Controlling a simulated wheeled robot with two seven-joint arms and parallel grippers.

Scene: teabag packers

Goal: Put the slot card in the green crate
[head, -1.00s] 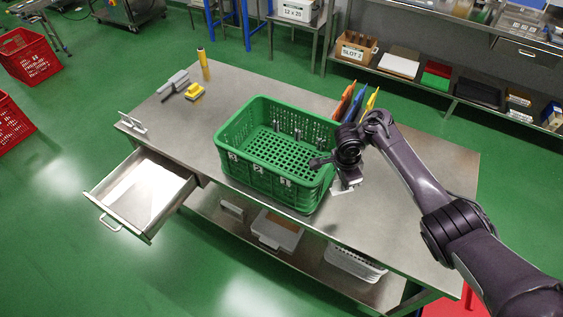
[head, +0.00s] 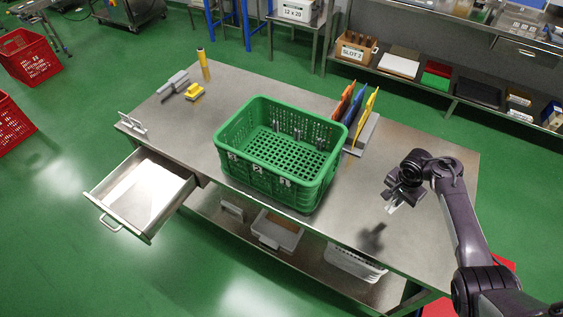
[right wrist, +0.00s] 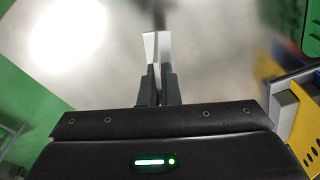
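The green crate (head: 262,182) stands upright on the steel table in the middle of the head view. Several small grey metal cylinders (head: 298,128) stand inside it along the far side. My right gripper (head: 393,200) is above the table, to the right of the crate and apart from it. Its fingers (right wrist: 158,88) are close together on a small white and grey card-like piece, which I take for the slot card (right wrist: 150,46); it sticks out past the fingertips. It also shows in the head view (head: 393,208) as a small pale shape. My left gripper is not in view.
A rack with orange, blue and yellow upright boards (head: 361,118) stands behind the crate's right side. An open drawer (head: 143,192) juts out at the left. A yellow block (head: 194,92) and yellow cylinder (head: 203,62) are at the far left. The table's right part is clear.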

